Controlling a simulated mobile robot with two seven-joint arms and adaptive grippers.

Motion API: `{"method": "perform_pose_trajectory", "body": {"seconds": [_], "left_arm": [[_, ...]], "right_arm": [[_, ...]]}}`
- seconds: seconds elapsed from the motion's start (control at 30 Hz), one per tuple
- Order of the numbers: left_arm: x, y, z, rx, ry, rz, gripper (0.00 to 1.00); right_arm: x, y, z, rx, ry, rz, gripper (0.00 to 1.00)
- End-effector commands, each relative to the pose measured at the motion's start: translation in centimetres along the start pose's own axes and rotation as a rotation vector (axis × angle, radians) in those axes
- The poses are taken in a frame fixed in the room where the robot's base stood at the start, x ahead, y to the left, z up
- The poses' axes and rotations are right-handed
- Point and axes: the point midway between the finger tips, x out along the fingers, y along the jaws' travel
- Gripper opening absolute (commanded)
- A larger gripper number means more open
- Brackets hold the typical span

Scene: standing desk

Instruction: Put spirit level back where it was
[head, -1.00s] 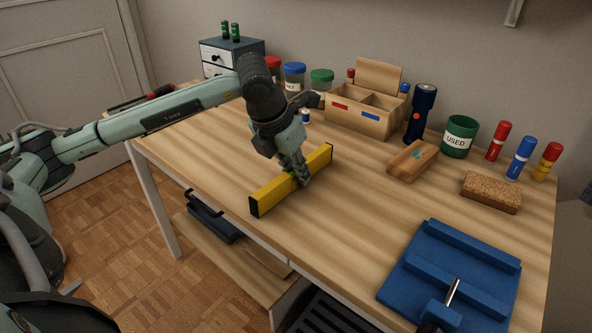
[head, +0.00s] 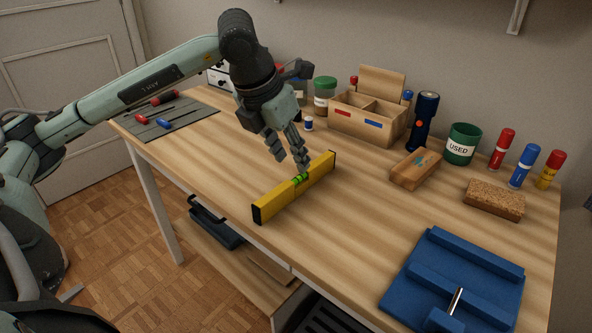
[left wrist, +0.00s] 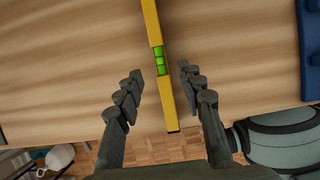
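The yellow spirit level (head: 276,203) with a green vial and black ends lies on the wooden desk near its front left edge. It also shows in the left wrist view (left wrist: 173,92), running between the fingers. My left gripper (head: 292,166) is open just above the middle of the level. In the left wrist view its fingertips (left wrist: 160,72) stand apart on either side of the level, with gaps, not touching it. My right gripper is not in view.
A blue fixture (head: 458,275) stands at the front right. A wooden block (head: 415,170), cork block (head: 494,199), flashlight (head: 423,120), green USED cup (head: 462,144), markers (head: 502,149) and wooden organizer (head: 366,118) line the back. A grey mat (head: 190,122) with red and blue tools lies at left.

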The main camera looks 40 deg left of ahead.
Motion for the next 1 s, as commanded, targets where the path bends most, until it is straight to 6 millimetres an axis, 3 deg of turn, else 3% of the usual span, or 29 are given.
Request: {"method": "perform_pose_trajectory", "body": {"seconds": [0.1,0.3,1.0], "left_arm": [[-2.3,0.1,0.1,0.000,-0.004,0.002,0.38],[-4.2,0.0,0.0,0.000,-0.001,0.000,0.38],[-4.4,0.0,0.0,0.000,0.001,0.000,0.38]], "right_arm": [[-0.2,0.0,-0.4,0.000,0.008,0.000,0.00],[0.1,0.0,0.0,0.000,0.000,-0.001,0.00],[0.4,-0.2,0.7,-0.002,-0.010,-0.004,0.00]]}}
